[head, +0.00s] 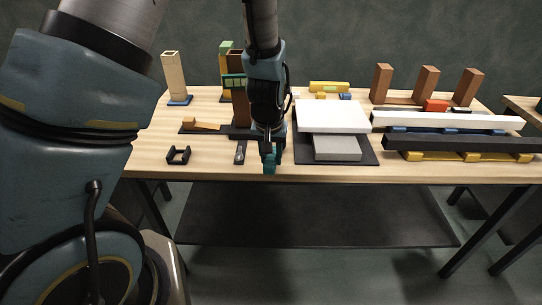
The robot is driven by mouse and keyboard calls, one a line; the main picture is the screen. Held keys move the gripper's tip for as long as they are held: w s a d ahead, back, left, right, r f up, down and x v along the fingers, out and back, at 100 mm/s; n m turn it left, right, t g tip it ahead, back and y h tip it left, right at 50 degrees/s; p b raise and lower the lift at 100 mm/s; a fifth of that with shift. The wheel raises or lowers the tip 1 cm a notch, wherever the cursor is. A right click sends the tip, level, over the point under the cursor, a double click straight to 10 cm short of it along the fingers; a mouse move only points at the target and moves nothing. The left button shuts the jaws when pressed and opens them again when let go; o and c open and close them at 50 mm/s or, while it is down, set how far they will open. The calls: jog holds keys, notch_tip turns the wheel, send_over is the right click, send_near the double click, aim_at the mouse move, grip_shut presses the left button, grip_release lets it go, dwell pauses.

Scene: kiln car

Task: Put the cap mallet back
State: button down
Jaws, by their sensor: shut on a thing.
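My gripper (270,160) points down over the front edge of the wooden workbench (215,165), left of the bench's middle. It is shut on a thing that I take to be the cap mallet. The hand and fingers hide most of it, so its shape and tilt cannot be made out. I cannot tell whether either is the mallet's resting place.
A small black open holder (178,155) sits at the front left. Right of my gripper, white and grey slabs (333,115) lie on a dark board (369,155). Long bars (450,143) lie at the right. Upright brown blocks (428,84) and a beige post (173,77) stand at the back.

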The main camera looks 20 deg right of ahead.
jog(key=shift+f+b, duration=0.5)
jog(key=shift+f, duration=0.15)
dwell(0.7)
jog(key=shift+c, duration=2.2)
grip_release()
jog(key=shift+r, duration=0.2)
jog(key=shift+p+v, duration=3.35)
jog(key=shift+v, duration=0.5)
